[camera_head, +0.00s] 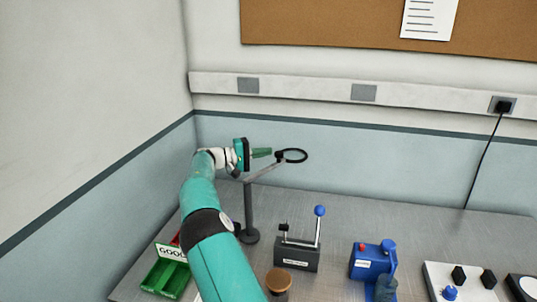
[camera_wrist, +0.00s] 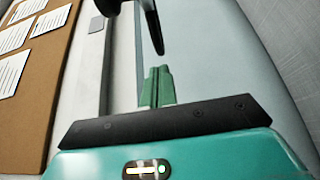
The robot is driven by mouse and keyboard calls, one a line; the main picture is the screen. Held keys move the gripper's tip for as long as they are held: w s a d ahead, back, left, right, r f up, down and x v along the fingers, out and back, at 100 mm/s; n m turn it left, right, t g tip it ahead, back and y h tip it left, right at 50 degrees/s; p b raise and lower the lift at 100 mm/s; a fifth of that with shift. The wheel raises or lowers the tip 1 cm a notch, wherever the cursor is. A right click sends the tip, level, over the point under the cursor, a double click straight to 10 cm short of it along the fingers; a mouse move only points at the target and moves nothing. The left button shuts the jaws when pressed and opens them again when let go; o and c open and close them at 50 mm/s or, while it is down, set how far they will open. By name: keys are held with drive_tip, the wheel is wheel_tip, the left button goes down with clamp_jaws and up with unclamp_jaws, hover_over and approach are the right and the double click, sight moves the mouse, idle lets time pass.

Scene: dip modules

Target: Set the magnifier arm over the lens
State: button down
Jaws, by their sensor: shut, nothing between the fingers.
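The magnifier arm (camera_head: 264,172) is a grey bar on top of a dark upright post (camera_head: 249,207) with a round base on the bench. A black ring (camera_head: 296,156) with a small dark knob is at its far end, pointing right. My gripper (camera_head: 270,152) is shut and empty, with its green fingertips just left of the knob. I cannot tell whether they touch. In the wrist view the shut fingers (camera_wrist: 158,72) point at a dark part (camera_wrist: 152,28), likely of the magnifier. I cannot make out a separate lens on the bench.
A green bin (camera_head: 166,278) with a "GOOD" label stands at the left. A dark box with a blue-knobbed lever (camera_head: 297,256), a brown round-topped item (camera_head: 278,281), a blue device (camera_head: 370,262) and a white panel with black knobs (camera_head: 462,283) stand on the bench. Walls close the left and back.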

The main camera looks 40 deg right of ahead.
drive_tip(key=shift+s+d, duration=0.25)
drive_tip(key=shift+s, duration=0.2)
drive_tip(key=shift+s+d, duration=0.2)
drive_tip(key=shift+s, duration=0.25)
drive_tip(key=shift+s, duration=0.15)
